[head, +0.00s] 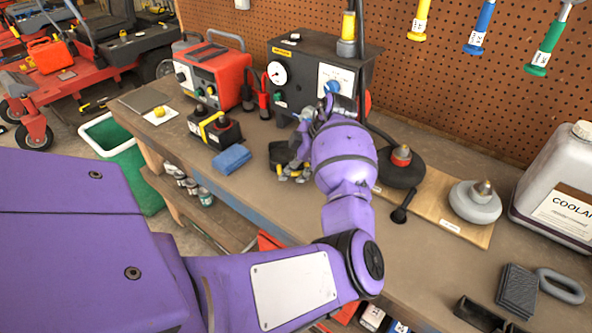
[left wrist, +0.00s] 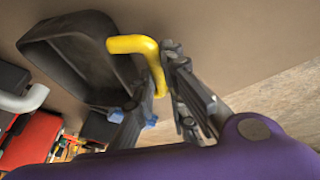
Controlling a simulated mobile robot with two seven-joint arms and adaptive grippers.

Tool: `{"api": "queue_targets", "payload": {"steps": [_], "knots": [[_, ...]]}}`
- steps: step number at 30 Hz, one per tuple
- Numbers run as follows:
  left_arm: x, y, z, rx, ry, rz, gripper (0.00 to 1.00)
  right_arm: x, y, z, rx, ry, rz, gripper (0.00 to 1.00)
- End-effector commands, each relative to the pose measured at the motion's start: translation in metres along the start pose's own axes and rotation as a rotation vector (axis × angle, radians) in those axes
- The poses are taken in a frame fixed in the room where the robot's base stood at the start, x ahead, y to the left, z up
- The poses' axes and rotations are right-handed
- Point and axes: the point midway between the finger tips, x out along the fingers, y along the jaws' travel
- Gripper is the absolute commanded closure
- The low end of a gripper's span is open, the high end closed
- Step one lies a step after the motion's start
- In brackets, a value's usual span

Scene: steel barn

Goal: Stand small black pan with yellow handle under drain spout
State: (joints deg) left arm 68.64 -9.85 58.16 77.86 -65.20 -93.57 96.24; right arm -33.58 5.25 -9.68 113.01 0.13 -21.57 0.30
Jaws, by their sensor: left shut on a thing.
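The small black pan (head: 283,153) is at the middle of the workbench, in front of a black machine with a gauge (head: 318,62). In the left wrist view the pan (left wrist: 70,55) fills the upper left, and its yellow handle (left wrist: 132,44) bends down between my fingers. My left gripper (head: 302,150) is at the pan's right side; in the left wrist view the gripper (left wrist: 156,88) is shut on the handle. A pale curved pipe end (left wrist: 25,99), possibly the drain spout, shows beside the pan. In the head view my arm hides part of the machine's front. My right gripper is out of view.
A blue cloth (head: 231,158) and a black battery-like box (head: 217,130) lie left of the pan. A red machine (head: 212,72) stands behind them. A wooden board (head: 432,200) with round weights-like pieces is to the right. A coolant jug (head: 562,175) stands far right.

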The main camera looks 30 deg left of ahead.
Motion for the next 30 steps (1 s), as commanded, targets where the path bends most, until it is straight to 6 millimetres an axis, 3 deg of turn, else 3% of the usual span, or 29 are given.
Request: {"api": "queue_targets", "payload": {"steps": [7, 8, 13, 23, 30], "knots": [[0.000, -0.001, 0.000, 0.001, 0.001, -0.001, 1.00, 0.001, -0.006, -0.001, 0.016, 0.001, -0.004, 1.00], [0.000, -0.001, 0.000, 0.001, 0.000, -0.001, 0.87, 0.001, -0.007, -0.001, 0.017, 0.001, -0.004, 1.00], [0.000, -0.001, 0.000, 0.001, 0.000, -0.001, 0.67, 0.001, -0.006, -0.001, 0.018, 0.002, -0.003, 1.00], [-0.001, -0.001, 0.001, 0.002, 0.000, -0.002, 0.67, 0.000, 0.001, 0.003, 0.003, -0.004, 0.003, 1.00], [-0.034, 0.001, 0.001, 0.000, -0.001, 0.003, 0.67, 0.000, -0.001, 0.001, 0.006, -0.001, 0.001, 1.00]]}}
